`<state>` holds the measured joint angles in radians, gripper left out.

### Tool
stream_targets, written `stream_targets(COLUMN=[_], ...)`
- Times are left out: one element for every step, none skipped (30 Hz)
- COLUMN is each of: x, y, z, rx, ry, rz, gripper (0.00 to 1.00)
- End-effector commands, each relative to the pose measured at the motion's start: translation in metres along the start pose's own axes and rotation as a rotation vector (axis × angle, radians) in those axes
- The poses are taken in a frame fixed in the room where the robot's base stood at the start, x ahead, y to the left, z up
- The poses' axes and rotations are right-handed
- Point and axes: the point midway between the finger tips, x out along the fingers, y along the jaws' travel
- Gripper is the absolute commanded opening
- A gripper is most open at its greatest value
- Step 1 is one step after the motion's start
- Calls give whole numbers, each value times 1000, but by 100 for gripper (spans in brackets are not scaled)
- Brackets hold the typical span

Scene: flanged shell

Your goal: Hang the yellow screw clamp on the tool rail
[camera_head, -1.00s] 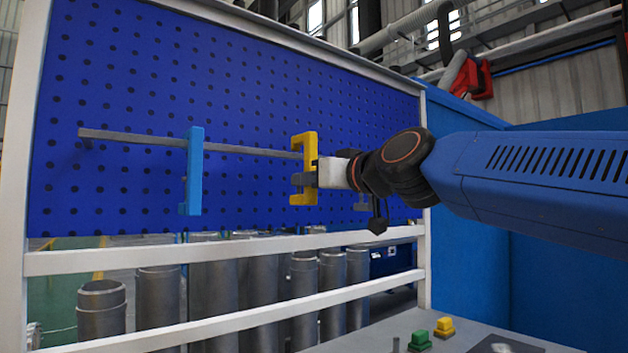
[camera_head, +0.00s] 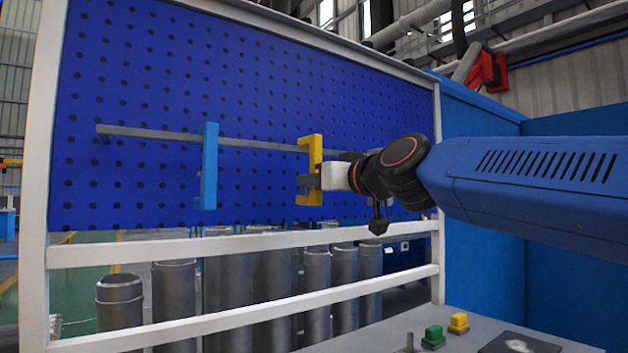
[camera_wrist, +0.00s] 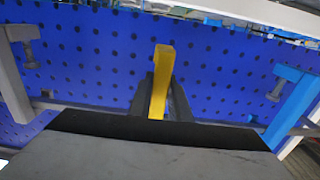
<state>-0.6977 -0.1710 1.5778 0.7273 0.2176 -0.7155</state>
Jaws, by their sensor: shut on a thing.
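The yellow screw clamp (camera_head: 316,168) is upright at the tool rail (camera_head: 160,134), its upper arm level with the rail. I cannot tell whether it touches or bears on the rail. My gripper (camera_head: 307,182) is shut on the clamp's upright part from the right. In the wrist view, the yellow clamp (camera_wrist: 161,75) stands between the two dark fingers of my gripper (camera_wrist: 162,97). The rail (camera_wrist: 85,105) runs across behind the gripper, which hides its middle. The clamp's lower end is hidden in the wrist view.
A blue clamp (camera_head: 209,168) hangs on the rail to the left; it also shows in the wrist view (camera_wrist: 292,98). A grey clamp (camera_wrist: 17,75) is on the opposite side. The blue pegboard (camera_head: 130,80) stands close behind. The rail between the blue and yellow clamps is bare.

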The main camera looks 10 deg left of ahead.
Motion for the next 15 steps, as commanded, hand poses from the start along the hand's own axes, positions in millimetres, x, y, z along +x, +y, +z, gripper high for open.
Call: stream_targets(x=[0,0,0,0,0,0,0,0,0,0,0,0,0,0,0], y=[0,0,0,0,0,0,0,0,0,0,0,0,0,0,0], z=[-1,-1,-1,-1,-1,-1,-1,-1,-1,-1,0,0,0,0,1], rx=[0,0,0,0,0,0,0,0,0,0,0,0,0,0,0], ry=[2,2,2,2,2,1,1,1,1,1,1,1,0,0,-1], rz=[0,0,0,0,0,0,0,0,0,0,0,0,0,0,0], gripper=[0,0,0,0,0,24,31,39,39,39,39,39,39,39,39])
